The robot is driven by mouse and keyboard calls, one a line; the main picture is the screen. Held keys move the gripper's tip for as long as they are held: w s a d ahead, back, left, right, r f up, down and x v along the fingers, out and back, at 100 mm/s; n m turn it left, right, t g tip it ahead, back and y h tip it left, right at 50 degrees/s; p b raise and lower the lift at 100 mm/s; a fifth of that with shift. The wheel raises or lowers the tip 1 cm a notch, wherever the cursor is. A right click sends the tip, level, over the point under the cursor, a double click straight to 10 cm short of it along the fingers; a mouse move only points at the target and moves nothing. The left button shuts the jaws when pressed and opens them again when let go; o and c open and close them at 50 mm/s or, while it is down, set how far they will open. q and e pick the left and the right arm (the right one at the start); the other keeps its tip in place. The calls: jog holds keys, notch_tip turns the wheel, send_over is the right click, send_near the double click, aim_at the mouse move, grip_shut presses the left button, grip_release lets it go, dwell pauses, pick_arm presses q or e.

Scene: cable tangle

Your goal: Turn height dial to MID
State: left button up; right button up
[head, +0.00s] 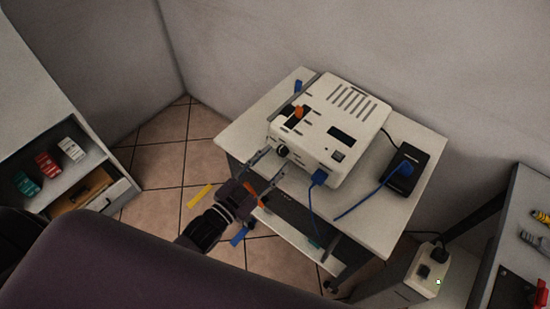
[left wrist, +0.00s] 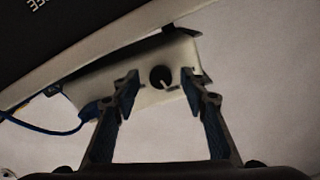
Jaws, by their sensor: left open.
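A white box-shaped device (head: 335,115) stands on a small white table. A round black dial (head: 282,151) sits on its front face, near the left corner. The dial (left wrist: 161,76) also shows in the left wrist view, with a light pointer mark at its lower right. My left gripper (head: 265,165) is open in front of that face. In the left wrist view its fingers (left wrist: 160,85) stand on either side of the dial with a gap to each side; I cannot tell how far they are from it in depth. My right gripper is not in view.
A blue cable (head: 315,195) hangs from a plug at the device's front. A black box (head: 408,170) with a blue cable is at the right of the white table (head: 375,220). A white socket unit (head: 425,272) stands lower right. Yellow and blue pieces lie on the tiled floor.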

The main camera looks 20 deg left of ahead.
pick_arm(q)
jog(key=v, duration=1)
jog(key=shift+s, duration=0.35)
jog(key=shift+a, duration=0.15)
jog(key=s+a+f+n+g+y, duration=0.1)
jog(key=s+a+f+g+y, duration=0.15)
jog(key=f, duration=0.75)
jog(key=s+a+f+n+g+y, duration=0.1)
jog(key=s+f+g, duration=0.15)
jog(key=f, duration=0.75)
jog(key=s+a+f+n+g+y, duration=0.1)
jog(key=s+a+f+n+g, duration=0.15)
jog(key=f, duration=0.75)
jog(key=s+d+f+g+y, duration=0.1)
jog(key=s+f+g, duration=0.3)
jog(key=s+f, duration=0.4)
jog(key=s+d+f+n+g, duration=0.1)
jog(key=s+f+g, duration=0.3)
jog(key=s+f, duration=0.5)
jog(key=s, duration=0.6)
jog(key=shift+s+y, duration=0.25)
jog(key=shift+y, duration=0.1)
